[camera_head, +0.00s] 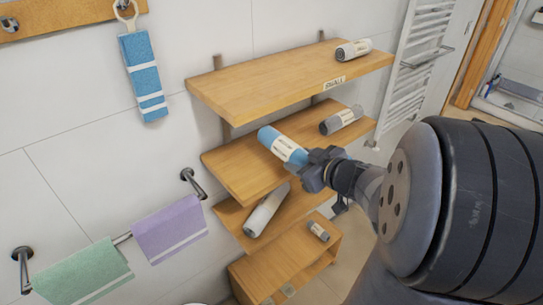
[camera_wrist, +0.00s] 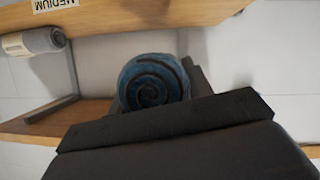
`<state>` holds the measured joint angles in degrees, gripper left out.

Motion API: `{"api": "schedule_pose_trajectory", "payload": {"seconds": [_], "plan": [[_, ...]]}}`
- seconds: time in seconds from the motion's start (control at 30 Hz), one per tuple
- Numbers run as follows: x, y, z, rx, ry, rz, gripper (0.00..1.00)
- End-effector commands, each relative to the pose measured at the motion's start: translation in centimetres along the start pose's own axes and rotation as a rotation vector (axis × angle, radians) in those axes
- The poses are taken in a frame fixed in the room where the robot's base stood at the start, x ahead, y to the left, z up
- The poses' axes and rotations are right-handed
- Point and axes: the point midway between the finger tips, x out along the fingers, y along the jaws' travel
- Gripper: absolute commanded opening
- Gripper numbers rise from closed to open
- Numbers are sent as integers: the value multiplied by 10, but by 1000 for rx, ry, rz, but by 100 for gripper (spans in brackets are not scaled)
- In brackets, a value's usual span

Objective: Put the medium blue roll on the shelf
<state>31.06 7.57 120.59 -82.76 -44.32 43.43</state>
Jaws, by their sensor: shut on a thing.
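A blue roll with a white label band (camera_head: 282,146) is held in my gripper (camera_head: 318,168). Its spiral end shows in the wrist view (camera_wrist: 154,80), between the dark jaws. In the head view the roll is over the left part of the middle wooden shelf (camera_head: 232,176), pointing toward the wall. Whether it touches the board is not clear. In the wrist view, a board edge with an upside-down "MEDIUM" label (camera_wrist: 55,4) lies at the top, apart from the roll in the picture.
A grey roll (camera_head: 341,120) lies on the middle shelf's right part. The top shelf (camera_head: 270,78) overhangs it and bears another roll (camera_head: 353,49). A pale roll (camera_head: 267,210) lies on the shelf below, and a small grey roll (camera_head: 318,231) lies lowest. Towels hang at left.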

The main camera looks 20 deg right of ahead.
Motion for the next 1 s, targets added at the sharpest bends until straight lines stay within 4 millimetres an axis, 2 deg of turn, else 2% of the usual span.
{"api": "schedule_pose_trajectory", "payload": {"seconds": [0.3,0.47,0.57,0.73,0.9,1.0], "plan": [[74,-1,-31,-2,1,-5,21],[105,-1,-44,-1,1,-3,21],[112,-4,-30,3,-3,-1,21],[115,-6,-21,0,0,-1,21],[126,-13,7,4,-3,-2,21],[131,-15,17,2,-1,-1,21]]}}
